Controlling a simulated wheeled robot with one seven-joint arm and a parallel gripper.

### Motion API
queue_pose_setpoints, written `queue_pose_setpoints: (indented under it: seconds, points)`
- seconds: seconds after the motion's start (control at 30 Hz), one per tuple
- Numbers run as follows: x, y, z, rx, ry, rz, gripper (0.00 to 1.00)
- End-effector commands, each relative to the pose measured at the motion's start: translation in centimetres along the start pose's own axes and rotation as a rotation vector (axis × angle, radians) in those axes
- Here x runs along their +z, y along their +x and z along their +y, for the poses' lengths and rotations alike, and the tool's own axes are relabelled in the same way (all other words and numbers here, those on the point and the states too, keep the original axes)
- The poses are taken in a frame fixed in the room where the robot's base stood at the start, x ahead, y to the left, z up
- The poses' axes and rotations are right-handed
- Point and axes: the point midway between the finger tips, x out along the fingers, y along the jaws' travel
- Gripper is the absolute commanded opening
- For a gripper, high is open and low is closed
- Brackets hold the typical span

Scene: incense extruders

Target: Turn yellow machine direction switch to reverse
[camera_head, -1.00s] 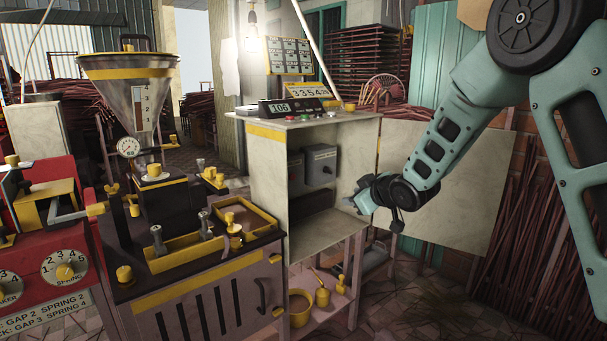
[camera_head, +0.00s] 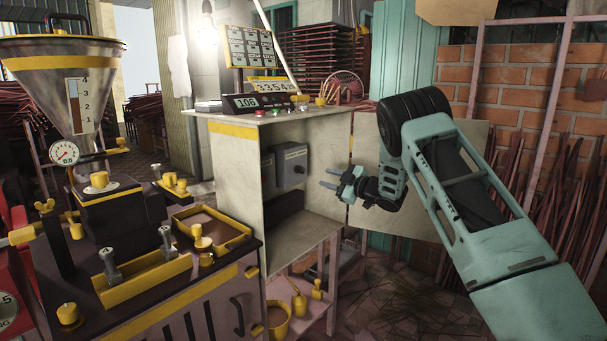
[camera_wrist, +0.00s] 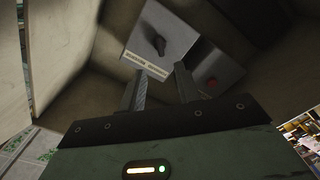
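A grey switch box (camera_head: 291,165) with a dark rotary knob sits inside the open cabinet (camera_head: 235,185), which has a yellow stripe at its top edge. In the wrist view the same box (camera_wrist: 157,38) shows its black knob (camera_wrist: 159,46) and a pale label strip whose text I cannot read. A second grey box (camera_wrist: 215,75) with a red button (camera_wrist: 212,83) is beside it. My gripper (camera_head: 327,179) is just outside the cabinet opening, fingers pointing in. In the wrist view its fingers (camera_wrist: 161,88) are apart with nothing between them, short of the boxes.
The cabinet's open door (camera_head: 400,180) stands to the right, behind my arm. The yellow-trimmed machine (camera_head: 180,285) with a hopper (camera_head: 65,85) is at left. A lower shelf holds a yellow bucket (camera_head: 277,318).

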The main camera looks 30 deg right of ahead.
Motion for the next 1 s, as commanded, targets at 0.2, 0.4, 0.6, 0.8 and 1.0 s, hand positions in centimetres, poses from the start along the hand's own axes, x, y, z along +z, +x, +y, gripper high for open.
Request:
queue_pose_setpoints:
  seconds: [0.2, 0.4, 0.6, 0.8, 1.0]
  points:
    - [0.0, 4.8, -0.1, -0.001, -0.002, 0.002, 0.33]
    - [0.0, 8.4, -0.1, 0.001, -0.001, 0.001, 0.33]
    - [0.0, 10.3, 0.0, 0.000, 0.000, 0.000, 0.33]
    - [0.0, 10.8, 0.0, 0.001, 0.001, -0.001, 0.33]
    - [0.0, 10.8, 0.0, 0.001, 0.001, -0.001, 0.27]
